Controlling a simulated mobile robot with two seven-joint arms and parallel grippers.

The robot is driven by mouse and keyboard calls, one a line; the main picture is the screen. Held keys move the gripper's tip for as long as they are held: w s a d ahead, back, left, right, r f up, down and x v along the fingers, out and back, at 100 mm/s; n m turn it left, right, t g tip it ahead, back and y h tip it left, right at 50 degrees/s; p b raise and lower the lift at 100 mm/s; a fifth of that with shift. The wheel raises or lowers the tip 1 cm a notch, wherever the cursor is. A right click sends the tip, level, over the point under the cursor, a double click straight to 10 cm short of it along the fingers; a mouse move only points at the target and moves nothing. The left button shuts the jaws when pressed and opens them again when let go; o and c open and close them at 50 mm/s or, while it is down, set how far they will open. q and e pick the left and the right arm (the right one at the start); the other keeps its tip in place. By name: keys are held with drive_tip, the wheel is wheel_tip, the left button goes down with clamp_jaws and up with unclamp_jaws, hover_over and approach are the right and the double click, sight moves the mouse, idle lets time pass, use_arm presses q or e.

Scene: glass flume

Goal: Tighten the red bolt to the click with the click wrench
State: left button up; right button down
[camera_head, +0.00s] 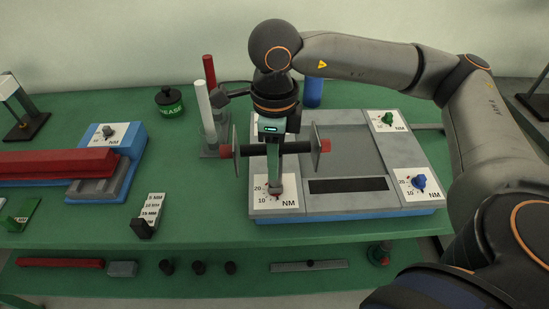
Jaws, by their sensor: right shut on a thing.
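My right gripper (277,149) comes down from above over the left part of the grey and blue panel block (345,208). It is shut on the click wrench (274,172), a tool with a dark crossbar, red ends and an upright grey shaft. The shaft's lower end is at the red bolt (276,193) on the front left white plate, marked 10, 20 and NM. The wrench mostly covers the bolt, so I cannot tell how well they are seated. The green bolt (388,118) and the blue bolt (419,180) stand on the right-hand plates. My left gripper is out of view.
A small NM-marked block (149,217), a grease pot (169,103) and red and white rods (203,108) stand on the green table (190,190). A lower shelf holds several small parts.

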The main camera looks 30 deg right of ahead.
drive_tip(key=shift+m, duration=0.5)
drive_tip(key=shift+r+m+b, duration=0.1)
drive_tip(key=shift+m+b, duration=0.25)
drive_tip(key=shift+m, duration=0.75)
drive_tip(key=shift+m, duration=1.1)
drive_tip(key=shift+m+b, duration=0.35)
drive_tip(key=shift+m, duration=0.85)
drive_tip(key=shift+m, duration=1.1)
